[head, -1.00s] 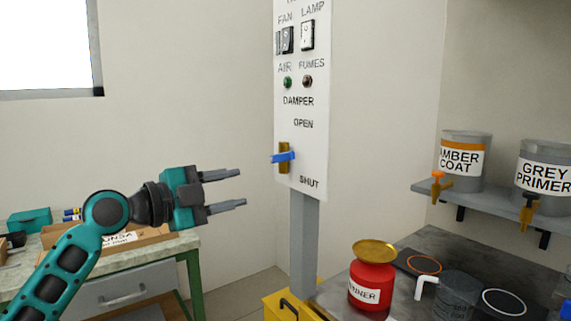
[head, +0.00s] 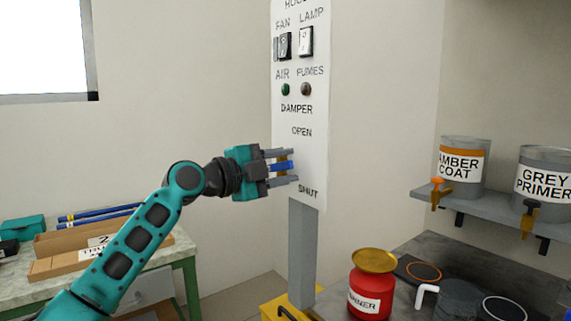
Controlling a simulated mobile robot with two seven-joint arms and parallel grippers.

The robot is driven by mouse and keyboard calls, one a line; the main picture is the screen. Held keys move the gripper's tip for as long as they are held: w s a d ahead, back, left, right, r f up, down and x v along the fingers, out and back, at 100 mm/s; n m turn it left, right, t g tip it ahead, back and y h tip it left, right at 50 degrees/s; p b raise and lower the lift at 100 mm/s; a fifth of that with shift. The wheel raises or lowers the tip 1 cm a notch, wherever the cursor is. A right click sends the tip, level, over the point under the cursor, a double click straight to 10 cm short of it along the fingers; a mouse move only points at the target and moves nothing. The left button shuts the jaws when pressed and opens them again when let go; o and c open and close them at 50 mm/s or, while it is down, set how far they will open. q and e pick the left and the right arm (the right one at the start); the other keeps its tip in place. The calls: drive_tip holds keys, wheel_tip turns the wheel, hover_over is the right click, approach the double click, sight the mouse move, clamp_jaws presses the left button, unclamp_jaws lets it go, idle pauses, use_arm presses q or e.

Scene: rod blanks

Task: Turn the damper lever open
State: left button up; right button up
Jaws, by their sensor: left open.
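The damper lever (head: 282,166) is a blue handle on a brass mount, low on the white control panel (head: 314,105). It lies roughly level, below the word OPEN and above the word SHUT. My left gripper (head: 290,167) reaches in from the left and is open. One finger is above the blue handle and the other below it, and the handle shows between them. I cannot tell whether the fingers touch it. The fingers hide much of the brass mount. My right gripper is not in view.
The panel stands on a grey post (head: 302,250) with a yellow base (head: 285,305). A red thinner can (head: 370,285) with a brass top stands on the dark bench to the right. Paint cans (head: 463,168) sit on a shelf (head: 490,207). A workbench with cardboard boxes (head: 80,243) is at left.

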use_arm(q)
drive_tip(key=shift+w+d, duration=0.25)
drive_tip(key=shift+d, duration=0.1)
clamp_jaws()
idle(0.3)
